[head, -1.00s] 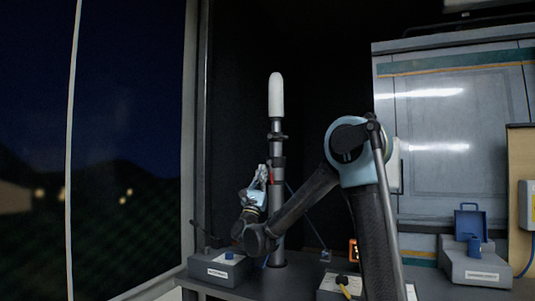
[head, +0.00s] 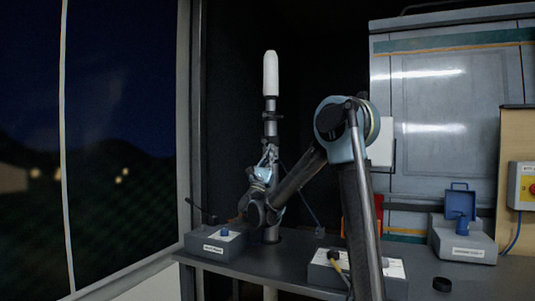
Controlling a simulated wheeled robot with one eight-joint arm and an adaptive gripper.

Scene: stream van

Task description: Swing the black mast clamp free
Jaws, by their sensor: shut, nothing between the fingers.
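The mast (head: 271,130) stands upright on the bench, a grey pole with a white rounded top (head: 270,75). Dark collars ring it; one with small side knobs (head: 272,115) sits under the white part. Another dark band, probably the black mast clamp (head: 271,141), sits lower, just above my gripper. Whether it is open or closed is too small to tell. My gripper (head: 271,153) points up in front of the mast, its fingers shut and empty. It overlaps the pole in the picture; I cannot tell if it touches.
A labelled grey box with a blue knob (head: 215,245) stands left of the mast. A thin cable runs beside the mast.

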